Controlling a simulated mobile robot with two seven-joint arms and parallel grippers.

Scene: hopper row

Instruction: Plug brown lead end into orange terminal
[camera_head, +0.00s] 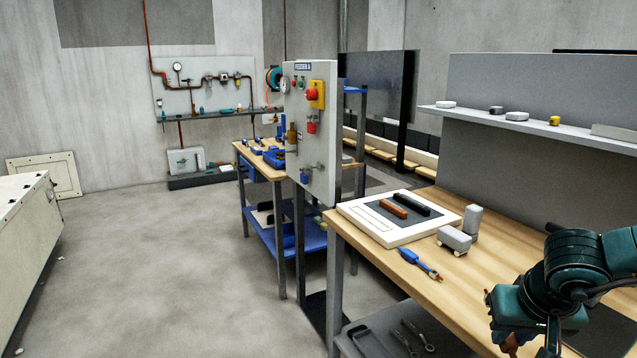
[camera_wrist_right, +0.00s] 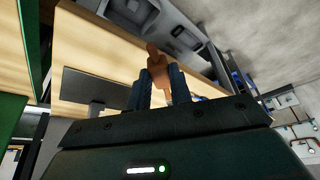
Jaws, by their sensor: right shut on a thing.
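My right gripper (camera_head: 514,334) is low at the right of the head view, by the table's near edge. In the right wrist view its two blue fingers (camera_wrist_right: 160,88) are shut on a brown lead end (camera_wrist_right: 158,64), whose tip sticks out past them. In the head view the brown lead end (camera_head: 508,345) shows only in part below the gripper. An orange-brown block (camera_head: 393,208), perhaps the orange terminal, lies on a white-framed board (camera_head: 372,232), apart from the gripper. My left gripper is out of view.
A black bar (camera_head: 412,204) lies beside the orange-brown block. A blue lead with an orange tip (camera_head: 420,262) and two grey blocks (camera_head: 455,239) (camera_head: 473,221) are on the wooden table (camera_head: 395,280). A control panel (camera_head: 312,150) stands upright at the table's far left corner.

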